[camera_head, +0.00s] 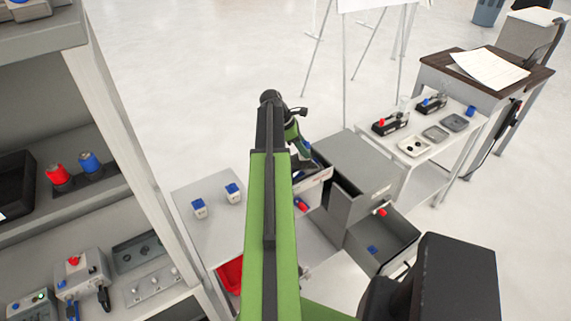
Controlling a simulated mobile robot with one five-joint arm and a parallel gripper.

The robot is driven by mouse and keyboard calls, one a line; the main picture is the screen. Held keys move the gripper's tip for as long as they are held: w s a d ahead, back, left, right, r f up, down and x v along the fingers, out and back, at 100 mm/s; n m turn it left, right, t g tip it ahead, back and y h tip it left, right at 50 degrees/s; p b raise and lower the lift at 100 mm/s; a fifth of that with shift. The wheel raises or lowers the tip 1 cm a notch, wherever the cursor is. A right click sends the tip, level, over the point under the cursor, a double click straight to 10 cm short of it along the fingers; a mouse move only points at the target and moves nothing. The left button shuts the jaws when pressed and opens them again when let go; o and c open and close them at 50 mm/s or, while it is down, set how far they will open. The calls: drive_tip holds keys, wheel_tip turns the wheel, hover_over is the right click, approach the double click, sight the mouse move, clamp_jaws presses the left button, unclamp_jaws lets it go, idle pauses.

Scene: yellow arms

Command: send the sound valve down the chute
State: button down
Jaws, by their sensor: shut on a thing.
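My arm reaches away from me, and my gripper (303,152) is at its far end, partly hidden by the arm. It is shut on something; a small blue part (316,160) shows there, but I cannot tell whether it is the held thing. Below it is a pale open-topped box (314,181), with a red and blue piece (301,204) lower down. To its right is a grey cabinet (365,165) with an open grey bin (385,237) holding a small blue piece (372,250). I cannot tell which part is the chute or which valve is sound.
Two white blocks with blue tops (200,208) stand on a pale table (207,232) at left, above a red bin (230,274). A shelf (95,150) with red and blue items is far left. A side table (428,148) holds trays at right. Open floor lies behind.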

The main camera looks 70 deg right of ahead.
drive_tip(key=shift+w+r, duration=0.15)
drive_tip(key=shift+w, duration=0.35)
wheel_tip(320, 180, down, 6)
drive_tip(key=b, duration=0.6)
drive_tip(key=shift+w, duration=0.15)
drive_tip(key=c, duration=0.9)
unclamp_jaws()
drive_tip(key=shift+o, duration=0.2)
drive_tip(key=p+v, duration=1.5)
drive_tip(key=v, duration=0.2)
drive_tip(key=shift+r, duration=0.2)
